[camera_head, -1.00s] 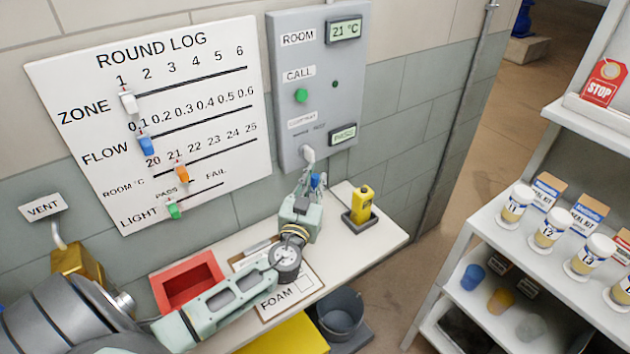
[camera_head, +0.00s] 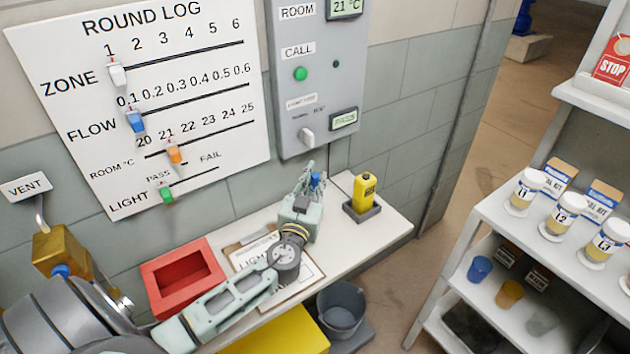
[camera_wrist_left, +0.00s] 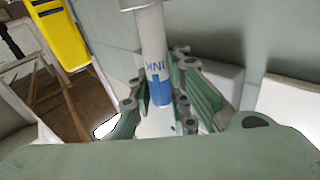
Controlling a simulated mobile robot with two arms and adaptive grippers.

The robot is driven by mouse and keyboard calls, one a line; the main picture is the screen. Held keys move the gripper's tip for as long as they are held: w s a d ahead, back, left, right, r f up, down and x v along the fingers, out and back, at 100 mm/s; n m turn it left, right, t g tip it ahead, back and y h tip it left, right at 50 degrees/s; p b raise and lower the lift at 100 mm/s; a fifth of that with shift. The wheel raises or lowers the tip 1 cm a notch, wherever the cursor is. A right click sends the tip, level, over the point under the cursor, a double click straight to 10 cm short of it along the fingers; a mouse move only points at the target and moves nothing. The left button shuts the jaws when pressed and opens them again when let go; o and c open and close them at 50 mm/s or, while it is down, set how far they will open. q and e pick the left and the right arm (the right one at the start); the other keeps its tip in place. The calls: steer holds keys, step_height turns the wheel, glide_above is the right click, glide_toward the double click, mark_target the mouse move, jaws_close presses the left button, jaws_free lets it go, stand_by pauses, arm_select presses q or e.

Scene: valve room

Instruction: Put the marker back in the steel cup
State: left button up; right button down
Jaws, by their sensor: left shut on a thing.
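My left gripper (camera_head: 310,183) is above the back of the bench, below the wall panel. Its fingers are closed around a white marker (camera_wrist_left: 155,60) lettered INK with a blue band, seen in the left wrist view between the fingers (camera_wrist_left: 160,95). In the head view only a small blue part of the marker (camera_head: 315,179) shows between the fingers. A grey round end sits at the marker's top edge in the wrist view. I cannot make out the steel cup in either view. My right gripper is not in view.
The bench (camera_head: 385,228) carries a red tray (camera_head: 183,275), a paper clipboard partly under my arm, and a yellow device (camera_head: 364,190) in a dark holder. A grey bucket (camera_head: 340,312) stands below; a shelf (camera_head: 490,215) is at right.

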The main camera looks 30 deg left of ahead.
arm_select(q)
steer(key=o, duration=0.9)
steer(key=shift+s, duration=0.1)
steer(key=shift+s+d+f, duration=0.15)
steer(key=shift+s, duration=0.1)
steer(key=v, duration=1.1)
steer(key=shift+s, duration=0.2)
